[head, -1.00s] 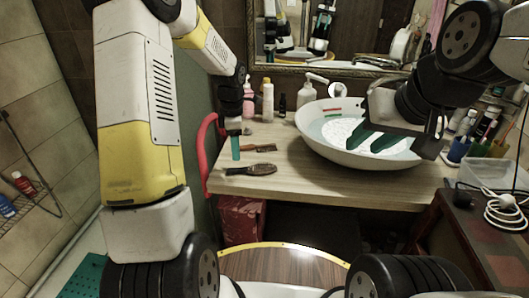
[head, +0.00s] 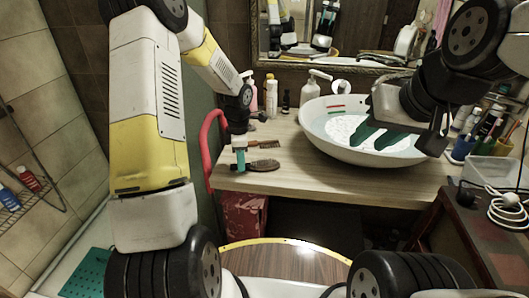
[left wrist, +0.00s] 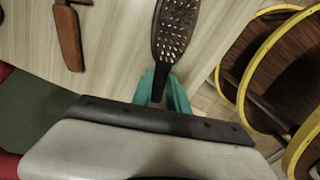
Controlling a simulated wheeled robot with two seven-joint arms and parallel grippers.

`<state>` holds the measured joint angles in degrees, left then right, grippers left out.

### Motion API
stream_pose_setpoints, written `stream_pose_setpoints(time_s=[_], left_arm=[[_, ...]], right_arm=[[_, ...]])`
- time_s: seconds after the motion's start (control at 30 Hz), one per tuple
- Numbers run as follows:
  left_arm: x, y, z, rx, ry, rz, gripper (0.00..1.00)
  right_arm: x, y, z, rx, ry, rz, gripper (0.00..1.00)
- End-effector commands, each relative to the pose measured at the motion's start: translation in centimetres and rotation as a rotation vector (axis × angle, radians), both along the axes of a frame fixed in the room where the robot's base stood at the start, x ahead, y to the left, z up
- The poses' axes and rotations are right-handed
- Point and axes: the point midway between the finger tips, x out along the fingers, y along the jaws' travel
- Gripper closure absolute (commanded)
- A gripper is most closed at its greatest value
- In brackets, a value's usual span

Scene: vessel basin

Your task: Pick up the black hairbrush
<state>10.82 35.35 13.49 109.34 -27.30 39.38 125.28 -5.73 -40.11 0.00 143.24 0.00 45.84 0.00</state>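The black hairbrush (head: 264,165) lies on the wooden counter (head: 290,178) near its front left edge. In the left wrist view the bristled head of the hairbrush (left wrist: 176,28) points away from me, and its handle runs down between my teal fingers. My left gripper (head: 240,160) is low over the handle end. It also shows in the left wrist view (left wrist: 162,92), fingers apart on either side of the handle; I cannot tell whether they touch it. My right gripper (head: 376,137) is open and empty above the white basin (head: 345,154).
A brown comb (head: 262,145) lies behind the hairbrush and shows in the left wrist view (left wrist: 68,36). Bottles (head: 271,97) stand at the back. A red curved rail (head: 207,140) borders the counter's left side. Cups with brushes (head: 463,148) stand on the right.

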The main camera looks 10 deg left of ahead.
Motion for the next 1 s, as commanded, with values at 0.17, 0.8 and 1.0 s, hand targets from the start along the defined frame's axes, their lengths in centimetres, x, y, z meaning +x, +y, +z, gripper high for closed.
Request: stream_pose_setpoints(time_s=[0.17, 0.8, 1.0], left_arm=[[0.0, 0.0, 0.0, 0.0, -0.001, 0.0, 1.0], [-0.6, -0.2, 3.8, 0.001, -0.001, -0.001, 1.0], [-5.3, -0.8, 4.2, 0.001, -0.001, -0.002, 1.0]], right_arm=[[0.0, 0.0, 0.0, 0.0, 0.0, 0.0, 0.64], [0.0, 0.0, 0.0, 0.0, 0.0, 0.0, 0.64], [0.0, 0.0, 0.0, 0.0, 0.0, 0.0, 0.64]])
